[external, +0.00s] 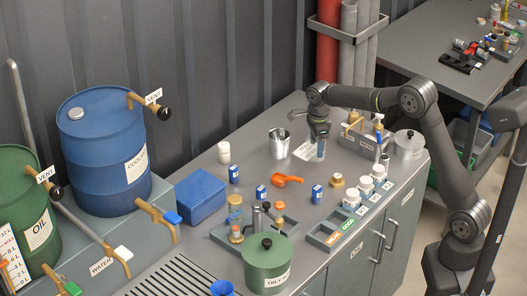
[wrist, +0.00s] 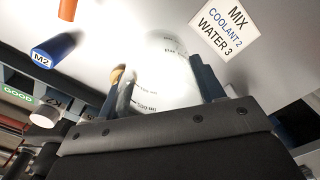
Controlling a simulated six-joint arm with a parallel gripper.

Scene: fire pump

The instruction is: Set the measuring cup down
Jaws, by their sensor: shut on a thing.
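The measuring cup (wrist: 165,75) is clear, with dark volume marks, and sits between my gripper's two blue fingers in the wrist view. My gripper (external: 320,150) is shut on it. In the external view my gripper points down over the back of the grey bench (external: 262,150), beside a white card (external: 304,151). There the cup is mostly hidden by the fingers, and I cannot tell whether its base touches the bench. The card also shows in the wrist view (wrist: 228,30), reading "MIX COOLANT 2 WATER 3".
A steel cup (external: 279,141) stands left of my gripper. An orange scoop (external: 287,180) and small blue-and-white bottles (external: 317,194) are in front. Some bench around the card is clear.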

